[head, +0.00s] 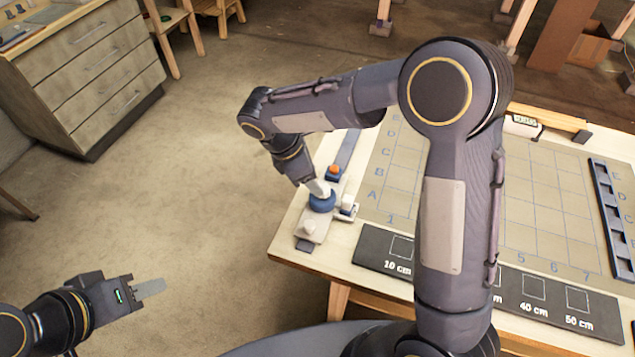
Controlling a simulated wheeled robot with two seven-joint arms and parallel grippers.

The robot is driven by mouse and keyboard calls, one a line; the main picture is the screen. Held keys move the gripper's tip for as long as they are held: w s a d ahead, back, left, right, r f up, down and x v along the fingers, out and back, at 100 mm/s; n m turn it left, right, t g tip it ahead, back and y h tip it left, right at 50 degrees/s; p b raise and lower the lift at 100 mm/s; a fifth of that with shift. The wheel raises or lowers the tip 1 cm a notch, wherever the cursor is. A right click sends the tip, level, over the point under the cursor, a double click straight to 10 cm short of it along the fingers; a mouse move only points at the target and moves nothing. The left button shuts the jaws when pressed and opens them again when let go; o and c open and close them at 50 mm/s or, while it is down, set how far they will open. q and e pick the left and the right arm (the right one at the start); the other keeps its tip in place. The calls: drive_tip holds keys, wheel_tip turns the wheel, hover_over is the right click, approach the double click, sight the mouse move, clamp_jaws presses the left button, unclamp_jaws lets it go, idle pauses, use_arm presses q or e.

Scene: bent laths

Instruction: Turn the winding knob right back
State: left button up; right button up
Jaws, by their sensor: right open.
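The winding knob (322,204) looks like a round blue part on a pale fixture (313,229) at the left edge of the table. My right gripper (319,189) reaches down from above with its fingers at the knob. It is open, and its fingers hide part of the knob's top. I cannot tell whether they touch it. My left gripper (150,288) is away from the table at the lower left, over the floor, with nothing visible in it. I see its fingers side-on, so their gap does not show.
An orange button (333,171) and a small white block (347,205) sit close to the knob. A lettered grid mat (540,215) and a dark strip with centimetre marks (370,245) cover the table. My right arm hides the table's middle. A drawer cabinet (95,75) stands far left.

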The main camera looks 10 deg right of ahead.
drive_tip(key=shift+v, duration=1.7)
drive_tip(key=s+d+r+m+y, duration=0.4)
drive_tip(key=s+d+r+m, duration=0.1)
drive_tip(key=s+d+m, duration=0.4)
drive_tip(key=s+d+m+t+y, duration=0.2)
drive_tip(key=s+m+t+y, duration=0.2)
drive_tip(key=s+m, duration=0.7)
drive_tip(key=shift+s+d+t, duration=0.2)
drive_tip(key=shift+s+t, duration=0.6)
drive_tip(key=shift+s, duration=0.15)
